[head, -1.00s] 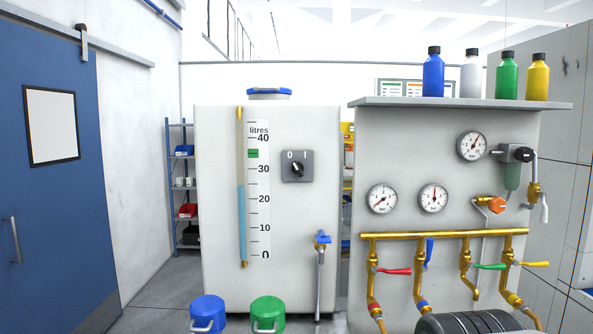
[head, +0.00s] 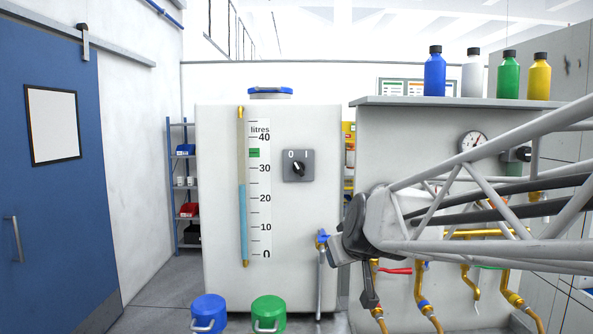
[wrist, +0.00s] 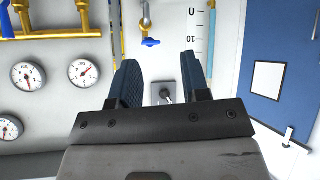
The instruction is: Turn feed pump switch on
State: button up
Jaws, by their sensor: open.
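The rotary switch (head: 298,166) is a grey square plate with a black knob, marked 0 and I, on the front of the white tank (head: 225,290). Its knob looks turned toward 0, though it is small in the picture. In the wrist view, which is upside down, the switch (wrist: 165,92) shows beyond and between my two dark fingers, partly hidden by my gripper body. My gripper (head: 345,245) is to the right of and below the switch in the head view, apart from it. In the wrist view my gripper (wrist: 161,80) is open and empty.
A blue-handled tap (head: 321,238) is on the tank's lower right, close beside my gripper in the head view. My arm covers much of the gauge panel (head: 390,130) with its brass pipes. Blue (head: 208,309) and green (head: 269,309) containers stand in front. The switch's surroundings are clear.

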aim_at(299, 169)
jog(key=w+a+r+t, duration=0.2)
jog(key=w+a+r, duration=0.1)
jog(key=w, duration=0.5)
jog(key=w+a+r+n+t+h, duration=0.1)
jog(key=w+a+r+t, duration=0.2)
jog(key=w, duration=0.6)
jog(key=w+a+r+t+h, duration=0.1)
jog(key=w+a+r+t, duration=0.1)
jog(key=w+r, duration=0.4)
jog(key=shift+w+a+r+n+t, duration=0.3)
jog(key=shift+w+a+t, duration=0.15)
jog(key=shift+w, duration=0.75)
jog(key=shift+w, duration=0.1)
jog(key=shift+w, duration=3.75)
grip_shut()
